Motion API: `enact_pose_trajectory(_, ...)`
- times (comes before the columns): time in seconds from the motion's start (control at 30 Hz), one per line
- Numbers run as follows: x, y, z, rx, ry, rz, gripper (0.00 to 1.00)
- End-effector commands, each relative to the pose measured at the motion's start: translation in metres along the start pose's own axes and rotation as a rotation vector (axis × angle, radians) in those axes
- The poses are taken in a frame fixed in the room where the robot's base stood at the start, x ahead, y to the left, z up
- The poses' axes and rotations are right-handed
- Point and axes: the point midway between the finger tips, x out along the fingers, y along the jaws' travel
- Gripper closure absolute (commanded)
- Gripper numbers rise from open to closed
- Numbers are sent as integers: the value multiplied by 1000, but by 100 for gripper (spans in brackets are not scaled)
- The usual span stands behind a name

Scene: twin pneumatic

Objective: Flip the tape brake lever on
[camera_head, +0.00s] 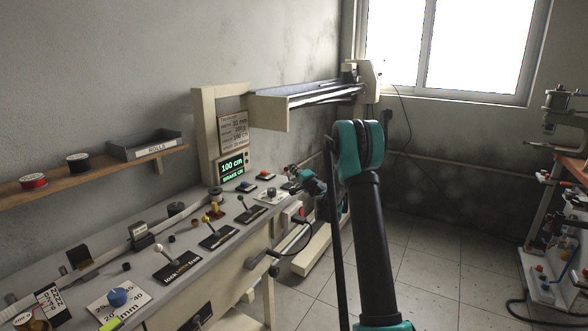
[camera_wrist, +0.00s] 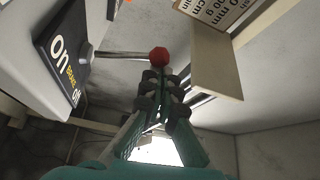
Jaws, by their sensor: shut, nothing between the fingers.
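The brake lever is a metal rod (camera_wrist: 120,55) with a red ball knob (camera_wrist: 158,56) in the wrist view. It sticks out sideways from a black plate (camera_wrist: 62,58) lettered ON, BRAKE and OFF, at the left of that view. My gripper (camera_wrist: 160,84) is shut and empty, with its fingertips just below the red knob in the picture. I cannot tell whether they touch it. In the head view, my gripper (camera_head: 296,173) is above the far right end of the bench. I cannot single out the brake lever there.
The bench (camera_head: 201,262) carries several other levers, including a white-knobbed one (camera_head: 158,248) and a yellow-knobbed one (camera_head: 206,219). A green display (camera_head: 232,168) reads 100 cm with a BRAKE line. A beige post (camera_head: 203,130) stands behind.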

Motion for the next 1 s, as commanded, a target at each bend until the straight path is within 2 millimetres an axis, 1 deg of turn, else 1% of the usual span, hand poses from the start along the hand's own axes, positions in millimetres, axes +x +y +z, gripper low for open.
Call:
enact_pose_trajectory(0.3, -3, 0, 5, 0, -1, 0, 100)
enact_pose_trajectory(0.73, -3, 0, 6, 0, -4, -1, 100)
enact_pose_trajectory(0.87, -2, -3, 1, 0, -3, 0, 100)
enact_pose_trajectory(1.0, -1, -12, -13, 0, -1, 0, 100)
